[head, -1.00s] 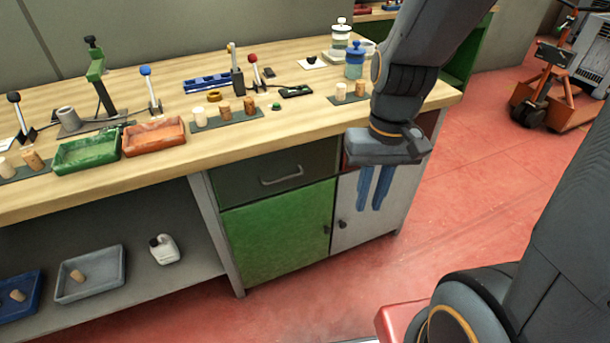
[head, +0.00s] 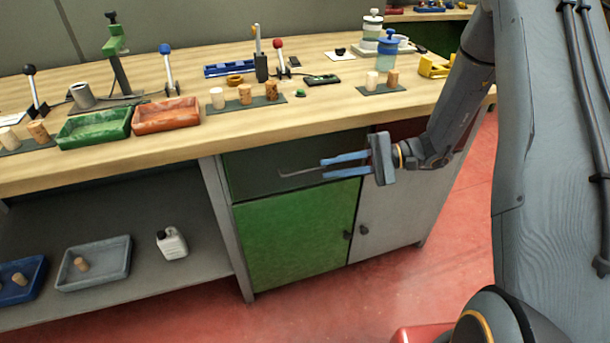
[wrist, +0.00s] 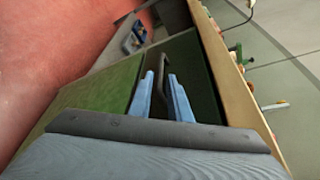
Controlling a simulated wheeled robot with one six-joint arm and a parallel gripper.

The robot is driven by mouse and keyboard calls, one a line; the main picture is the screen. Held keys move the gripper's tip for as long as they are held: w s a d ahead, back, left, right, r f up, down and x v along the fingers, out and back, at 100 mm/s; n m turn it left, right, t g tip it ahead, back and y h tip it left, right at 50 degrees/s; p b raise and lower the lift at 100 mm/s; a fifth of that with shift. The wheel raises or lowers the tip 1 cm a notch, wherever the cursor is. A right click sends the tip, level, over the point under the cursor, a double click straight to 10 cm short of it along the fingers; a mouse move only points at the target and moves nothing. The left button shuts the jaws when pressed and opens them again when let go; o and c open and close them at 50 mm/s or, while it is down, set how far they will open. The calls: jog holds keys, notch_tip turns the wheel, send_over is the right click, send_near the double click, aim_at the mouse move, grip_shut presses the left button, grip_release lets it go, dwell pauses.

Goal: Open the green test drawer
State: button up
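The green test drawer is the dark green drawer front (head: 258,172) under the worktop, above a brighter green door; it looks closed. Its bar handle (head: 297,173) shows at its left end, while the right end is hidden by my gripper. My gripper (head: 323,168) is open, with two blue fingers pointing left toward the handle from the right. In the wrist view, the dark handle (wrist: 162,78) shows between and just beyond the fingers (wrist: 163,84), against the drawer front (wrist: 192,62). I cannot tell whether the fingers touch it.
The green door (head: 295,235) is below the drawer, with a grey door (head: 395,220) to its right. The worktop (head: 300,118) above holds trays, corks and small lever tools. An open shelf with trays (head: 95,262) is at left.

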aim_at(312, 171)
jog(key=shift+p+x, duration=0.35)
jog(key=shift+x, duration=3.5)
jog(key=shift+w, duration=0.1)
grip_shut()
